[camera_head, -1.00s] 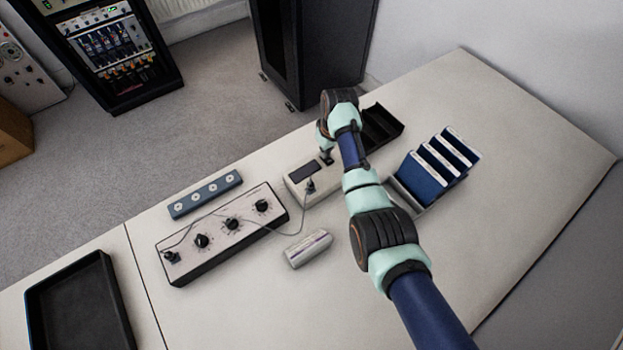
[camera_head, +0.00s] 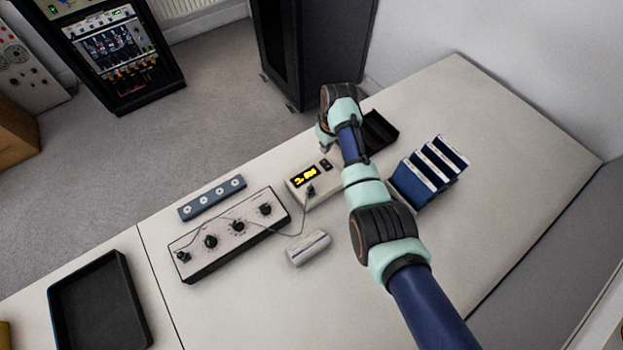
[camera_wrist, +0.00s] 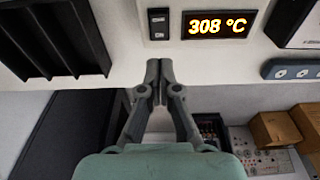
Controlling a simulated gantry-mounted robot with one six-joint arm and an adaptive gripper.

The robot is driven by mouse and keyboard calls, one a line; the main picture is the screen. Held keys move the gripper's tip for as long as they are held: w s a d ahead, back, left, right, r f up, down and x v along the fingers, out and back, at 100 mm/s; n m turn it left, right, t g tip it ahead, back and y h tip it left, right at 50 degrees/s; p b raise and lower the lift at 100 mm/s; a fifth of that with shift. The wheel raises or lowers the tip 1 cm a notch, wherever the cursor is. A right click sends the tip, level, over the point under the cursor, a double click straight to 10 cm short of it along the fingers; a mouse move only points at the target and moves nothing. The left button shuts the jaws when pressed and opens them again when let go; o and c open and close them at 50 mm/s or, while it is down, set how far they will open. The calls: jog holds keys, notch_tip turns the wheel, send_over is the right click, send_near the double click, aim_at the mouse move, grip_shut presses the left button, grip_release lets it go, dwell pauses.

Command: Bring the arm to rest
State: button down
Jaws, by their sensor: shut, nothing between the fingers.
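My gripper (camera_wrist: 159,72) is shut and empty in the wrist view, with its fingertips together just off the edge of a white instrument box. In the head view my gripper's tip is small and partly hidden by my wrist, near the back of that box (camera_head: 321,193). The box's display (camera_head: 305,177) is lit orange; in the wrist view the display (camera_wrist: 217,24) reads 308 °C. A black rocker switch (camera_wrist: 158,23) sits beside it. My arm reaches across the table from the lower right.
A knobbed box (camera_head: 227,238) with a cable, a blue-grey strip (camera_head: 211,198) and a small cylinder-like device (camera_head: 308,247) lie left of my arm. A rack of blue cards (camera_head: 430,165) and a black slotted tray (camera_head: 379,132) stand close on its right. The table's right part is clear.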

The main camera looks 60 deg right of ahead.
jog(key=shift+r, duration=0.45)
jog(key=shift+f, duration=0.15)
jog(key=w+a+r+n+t+h, duration=0.15)
jog(key=w+a, duration=0.25)
jog(key=a, duration=0.4)
jog(key=w+a+r+t, duration=0.2)
jog(key=w+a+r, duration=0.15)
jog(key=a, duration=0.35)
jog(key=w+a+r+n+t, duration=0.1)
jog(key=w+a+r, duration=0.1)
jog(key=w+a, duration=0.45)
jog(key=s+a+r+n+t+y, duration=0.1)
jog(key=s+a+r+t, duration=0.35)
jog(key=a, duration=0.75)
jog(key=s+a+r+n+t+y, duration=0.1)
jog(key=s+a+r+n+t, duration=0.1)
jog(key=s+a+r, duration=0.8)
jog(key=w+a+r+p, duration=0.1)
jog(key=r+p, duration=1.4)
jog(key=w+a+r+p, duration=0.2)
jog(key=r+p, duration=1.3)
jog(key=p, duration=0.1)
jog(key=shift+a+r, duration=0.15)
jog(key=shift+a, duration=0.15)
